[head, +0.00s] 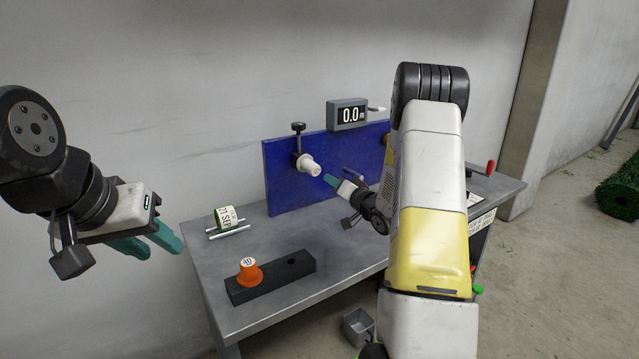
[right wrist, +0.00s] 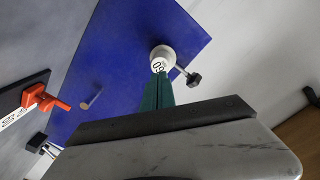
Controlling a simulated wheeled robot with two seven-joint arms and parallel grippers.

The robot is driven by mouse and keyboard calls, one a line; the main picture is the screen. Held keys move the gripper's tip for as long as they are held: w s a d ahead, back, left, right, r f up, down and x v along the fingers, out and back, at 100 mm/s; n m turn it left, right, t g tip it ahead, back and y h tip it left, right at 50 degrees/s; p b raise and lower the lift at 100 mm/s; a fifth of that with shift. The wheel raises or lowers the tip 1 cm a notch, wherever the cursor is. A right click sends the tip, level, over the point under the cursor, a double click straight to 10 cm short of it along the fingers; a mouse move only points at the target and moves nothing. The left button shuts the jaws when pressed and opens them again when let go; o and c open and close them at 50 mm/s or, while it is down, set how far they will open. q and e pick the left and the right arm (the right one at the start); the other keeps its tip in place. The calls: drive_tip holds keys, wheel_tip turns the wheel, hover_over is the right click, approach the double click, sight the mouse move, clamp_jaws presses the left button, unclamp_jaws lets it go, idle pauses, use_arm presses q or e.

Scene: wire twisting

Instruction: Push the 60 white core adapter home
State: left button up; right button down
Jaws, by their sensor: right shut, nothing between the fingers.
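The white 60 core adapter (head: 309,165) sits at the blue panel (head: 283,180), below a black clamp knob (head: 298,128). In the right wrist view the adapter (right wrist: 164,53) shows its end face marked 60. My right gripper (head: 328,179) is shut and empty, its teal fingertips just right of and below the adapter. In the right wrist view its fingertips (right wrist: 167,77) are at the adapter's face; I cannot tell whether they touch. How deep the adapter sits is hidden. My left gripper (head: 153,243) is open and empty, left of the bench.
An orange adapter marked 40 (head: 249,272) stands in a black block (head: 275,289) with an empty hole. An orange lever (right wrist: 45,98) shows in the right wrist view.

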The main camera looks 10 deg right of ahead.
drive_tip(key=shift+x, duration=2.65)
drive_tip(key=shift+w+a, duration=0.2)
drive_tip(key=shift+w, duration=0.1)
drive_tip(key=shift+s+d+f, duration=0.1)
drive_tip(key=shift+s+d, duration=0.15)
drive_tip(key=shift+s, duration=0.2)
drive_tip(key=g+h, duration=0.1)
drive_tip(key=h, duration=0.2)
approach(316, 172)
drive_tip(key=s+d+r, duration=0.3)
drive_tip(key=r, duration=0.2)
drive_tip(key=s+a+r+n+g+h, duration=0.1)
drive_tip(key=s+a+r+g+h, duration=0.15)
drive_tip(key=s+r, duration=0.45)
drive_tip(key=s+a+n+g, duration=0.1)
drive_tip(key=s+a+g, duration=0.2)
drive_tip(key=s, duration=1.1)
drive_tip(key=s+a+f+n+g+y, duration=0.1)
drive_tip(key=s+a+g, duration=0.3)
drive_tip(key=s, duration=1)
drive_tip(key=shift+s+a+n, duration=0.25)
drive_tip(key=shift+a+n, duration=0.35)
drive_tip(key=shift+a, duration=0.4)
